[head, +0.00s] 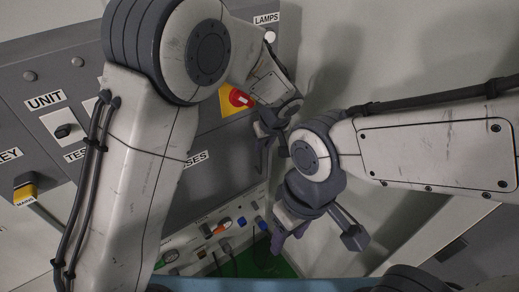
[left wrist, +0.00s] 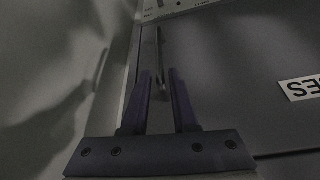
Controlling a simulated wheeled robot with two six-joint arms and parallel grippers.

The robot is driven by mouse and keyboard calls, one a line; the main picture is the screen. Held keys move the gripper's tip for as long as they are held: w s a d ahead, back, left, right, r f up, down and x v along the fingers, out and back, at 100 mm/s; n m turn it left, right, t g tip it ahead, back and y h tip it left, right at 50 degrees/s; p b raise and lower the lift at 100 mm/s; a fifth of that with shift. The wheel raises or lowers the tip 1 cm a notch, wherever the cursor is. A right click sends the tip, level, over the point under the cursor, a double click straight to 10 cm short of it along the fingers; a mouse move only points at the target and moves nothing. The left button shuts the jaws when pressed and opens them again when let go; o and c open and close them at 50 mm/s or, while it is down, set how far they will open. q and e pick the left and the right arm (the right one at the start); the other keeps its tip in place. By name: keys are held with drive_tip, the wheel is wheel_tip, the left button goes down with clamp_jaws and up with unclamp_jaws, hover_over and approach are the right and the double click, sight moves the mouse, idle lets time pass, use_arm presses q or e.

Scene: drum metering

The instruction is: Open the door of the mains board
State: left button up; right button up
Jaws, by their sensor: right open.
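The mains board's grey door (head: 215,165) carries a label ending in "SES", partly hidden by my left arm. The label also shows at the right of the left wrist view, on the door (left wrist: 240,85). A slim dark upright handle (left wrist: 159,45) stands near the door's edge in that view. My left gripper (head: 272,150) is at this edge. Its two fingers (left wrist: 161,78) are apart, with the handle's lower end between them in the picture; contact cannot be told. The door looks shut. My right gripper (head: 318,238) is open and empty, lower and to the right.
A red and yellow switch (head: 237,97) sits above the door, close to my left arm. A panel with coloured connectors (head: 215,228) and cables lies below. A plain wall (head: 400,60) is at right.

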use_arm(q)
drive_tip(key=p+x, duration=0.1)
drive_tip(key=x, duration=0.6)
drive_tip(key=shift+f+p, duration=0.35)
clamp_jaws()
drive_tip(key=shift+w+r, duration=0.1)
idle(0.9)
